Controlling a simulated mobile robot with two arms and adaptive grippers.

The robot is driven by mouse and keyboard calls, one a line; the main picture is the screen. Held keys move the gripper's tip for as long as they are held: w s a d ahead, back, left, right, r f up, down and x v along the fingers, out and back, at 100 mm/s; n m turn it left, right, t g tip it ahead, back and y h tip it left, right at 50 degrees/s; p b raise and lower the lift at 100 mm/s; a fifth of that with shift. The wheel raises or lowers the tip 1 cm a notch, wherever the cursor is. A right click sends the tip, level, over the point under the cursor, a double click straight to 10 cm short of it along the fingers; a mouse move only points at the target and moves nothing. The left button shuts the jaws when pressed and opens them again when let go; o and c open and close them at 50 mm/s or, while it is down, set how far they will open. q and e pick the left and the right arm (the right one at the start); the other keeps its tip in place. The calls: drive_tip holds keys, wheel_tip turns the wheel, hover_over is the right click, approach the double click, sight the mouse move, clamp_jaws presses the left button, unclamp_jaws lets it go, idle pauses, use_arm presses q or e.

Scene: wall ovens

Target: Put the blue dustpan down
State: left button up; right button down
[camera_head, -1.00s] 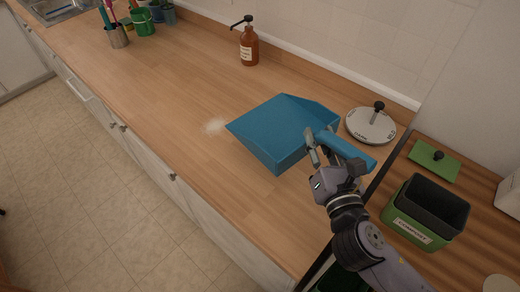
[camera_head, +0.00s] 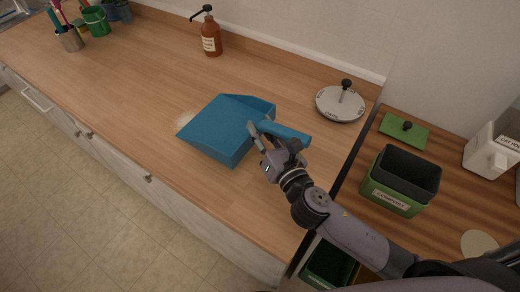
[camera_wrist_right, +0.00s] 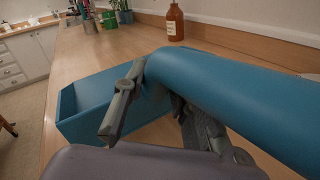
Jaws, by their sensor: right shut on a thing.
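The blue dustpan (camera_head: 222,128) is over the wooden counter (camera_head: 130,85), its pan pointing left and its handle to the right. It looks to rest on or very close to the counter; I cannot tell if it touches. My right gripper (camera_head: 266,137) is shut on the dustpan's handle near the pan. The right wrist view shows the fingers (camera_wrist_right: 160,105) around the thick blue handle (camera_wrist_right: 235,95), with the pan (camera_wrist_right: 95,100) beyond. My left gripper is not in view.
A pale crumb patch (camera_head: 184,118) lies at the pan's left edge. A brown pump bottle (camera_head: 211,38) stands by the wall. A round lid with a black knob (camera_head: 340,104) lies right of the dustpan. A green compost bin (camera_head: 401,181) stands further right. The counter's left middle is clear.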

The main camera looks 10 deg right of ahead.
wheel_tip(320, 180, down, 7)
drive_tip(key=shift+f+b, duration=0.1)
drive_tip(key=shift+b, duration=1.1)
drive_tip(key=c, duration=1.3)
unclamp_jaws()
drive_tip(key=b+v, duration=0.3)
drive_tip(key=v, duration=0.7)
drive_tip(key=shift+s+f, duration=0.15)
drive_tip(key=shift+s, duration=0.25)
drive_tip(key=shift+s+d+b, duration=0.15)
drive_tip(key=shift+s+b, duration=0.3)
drive_tip(key=shift+s, duration=0.2)
